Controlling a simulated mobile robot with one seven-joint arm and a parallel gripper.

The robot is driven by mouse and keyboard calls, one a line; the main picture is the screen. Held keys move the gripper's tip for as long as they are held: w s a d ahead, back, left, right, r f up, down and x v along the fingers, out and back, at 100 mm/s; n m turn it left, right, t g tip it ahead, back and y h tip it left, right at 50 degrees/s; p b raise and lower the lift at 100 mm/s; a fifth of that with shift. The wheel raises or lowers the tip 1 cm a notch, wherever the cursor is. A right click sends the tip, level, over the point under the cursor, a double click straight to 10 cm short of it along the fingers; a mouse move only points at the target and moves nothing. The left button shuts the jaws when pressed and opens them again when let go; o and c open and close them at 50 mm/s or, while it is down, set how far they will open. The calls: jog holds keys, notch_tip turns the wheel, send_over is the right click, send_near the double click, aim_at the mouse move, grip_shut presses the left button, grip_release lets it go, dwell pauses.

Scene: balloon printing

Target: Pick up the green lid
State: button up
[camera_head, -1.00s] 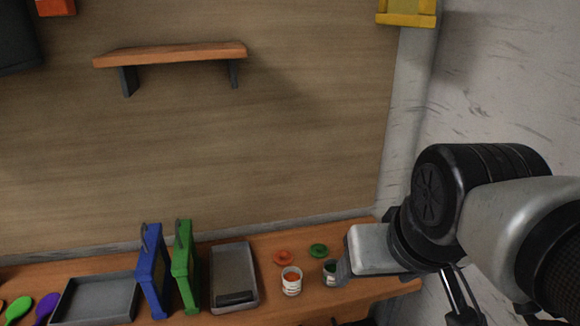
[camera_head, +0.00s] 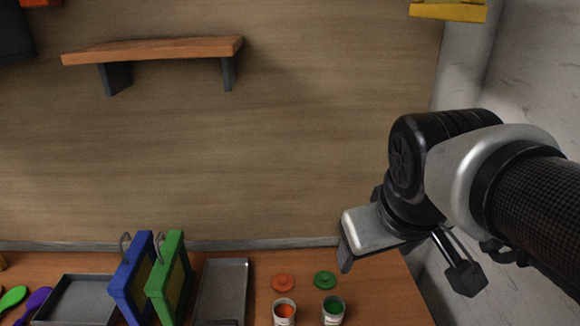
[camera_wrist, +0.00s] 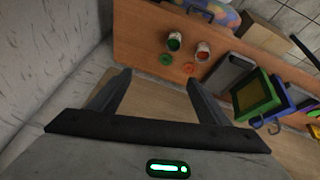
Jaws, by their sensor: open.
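The green lid (camera_head: 325,280) lies flat on the wooden table, behind the pot of green paint (camera_head: 333,309). In the wrist view the green lid (camera_wrist: 166,60) lies beyond my fingertips, close to the green pot (camera_wrist: 174,42). My gripper (camera_wrist: 160,80) is open and empty, with its two fingers spread apart. In the head view my gripper (camera_head: 346,262) hangs to the right of the green lid in the picture and seems to be above the table; its fingers are mostly hidden.
An orange lid (camera_head: 283,282) and an orange paint pot (camera_head: 284,312) stand left of the green ones. A grey tray (camera_head: 222,290), a green frame (camera_head: 170,280) and a blue frame (camera_head: 132,281) are further left. The wall rises behind the table (camera_head: 385,290).

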jog(key=w+d+f+n+g+h+b, duration=0.1)
jog(key=w+d+f+n+h+b, duration=0.15)
jog(key=w+n, duration=0.3)
jog(key=w+a+f+n+g+b, duration=0.1)
jog(key=w+a+f+n+b, duration=0.25)
jog(key=w+f+n, duration=0.7)
jog(key=n+b, duration=0.3)
jog(key=n, duration=0.6)
send_over(325, 277)
jog(key=s+a, duration=0.2)
jog(key=s, duration=0.1)
jog(key=f, duration=1.4)
jog(key=shift+w+f, duration=0.25)
jog(key=shift+f, duration=0.15)
jog(key=shift+w+b+x, duration=0.2)
jog(key=shift+b+x, duration=0.7)
jog(key=shift+x, duration=2.15)
jog(key=shift+r, duration=0.1)
jog(key=c, duration=1.1)
